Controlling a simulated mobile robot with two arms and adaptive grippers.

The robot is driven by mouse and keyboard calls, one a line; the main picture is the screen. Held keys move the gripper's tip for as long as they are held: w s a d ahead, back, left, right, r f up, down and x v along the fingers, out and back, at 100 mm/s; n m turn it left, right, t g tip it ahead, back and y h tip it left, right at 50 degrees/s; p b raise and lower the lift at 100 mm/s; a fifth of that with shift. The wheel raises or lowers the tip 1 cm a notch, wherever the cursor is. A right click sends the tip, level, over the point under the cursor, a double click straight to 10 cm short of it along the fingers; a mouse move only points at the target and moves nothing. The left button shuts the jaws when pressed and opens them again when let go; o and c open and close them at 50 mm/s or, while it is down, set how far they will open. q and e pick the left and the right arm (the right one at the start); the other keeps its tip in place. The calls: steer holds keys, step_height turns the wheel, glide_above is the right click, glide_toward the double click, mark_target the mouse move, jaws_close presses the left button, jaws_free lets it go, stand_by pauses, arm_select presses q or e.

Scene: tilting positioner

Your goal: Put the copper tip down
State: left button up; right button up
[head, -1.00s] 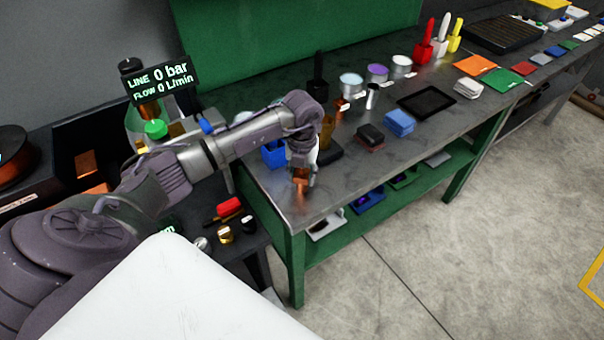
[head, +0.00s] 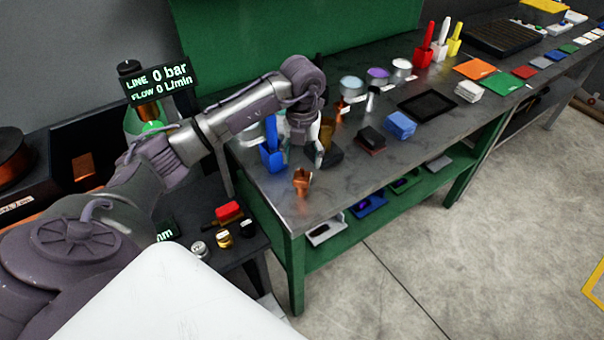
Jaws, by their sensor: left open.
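The copper tip (head: 302,181) stands on the grey bench top (head: 345,185) near its front left corner, apart from any gripper. My left gripper (head: 299,140) is above and behind it, open and pointing down, with nothing visible between its fingers. Its fingertips are small and partly lost against the items behind. My right gripper is not in the view.
A blue holder (head: 271,157) stands left of my left gripper. A dark block (head: 371,138) and a blue stack (head: 400,124) lie to the right, with a black tray (head: 427,103) beyond. The bench front around the copper tip is clear.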

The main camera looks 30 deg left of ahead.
arm_select(q)
steer(key=shift+r+b, duration=0.3)
steer(key=shift+r, duration=1.95)
steer(key=shift+d+f, duration=0.1)
